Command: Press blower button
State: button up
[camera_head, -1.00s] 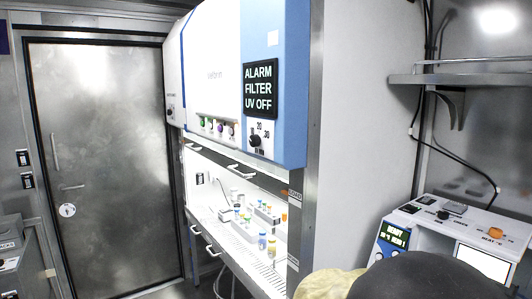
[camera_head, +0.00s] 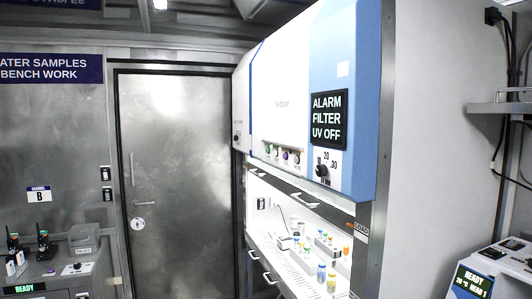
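A safety cabinet with a white and blue front (camera_head: 290,90) stands right of the middle. A row of small coloured buttons (camera_head: 284,154) runs along the lower edge of its white panel; green and purple ones show. Their labels are too small to read, so I cannot tell which is the blower button. A black display (camera_head: 327,118) reads ALARM, FILTER, UV OFF. Below it is a black dial (camera_head: 321,170) with numbers around it. My gripper is not in view.
Inside the lit cabinet, a perforated work surface (camera_head: 283,265) holds racks and several small vials. A metal door (camera_head: 178,185) stands left of it. At far left is a bench with radios and boxes (camera_head: 80,240).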

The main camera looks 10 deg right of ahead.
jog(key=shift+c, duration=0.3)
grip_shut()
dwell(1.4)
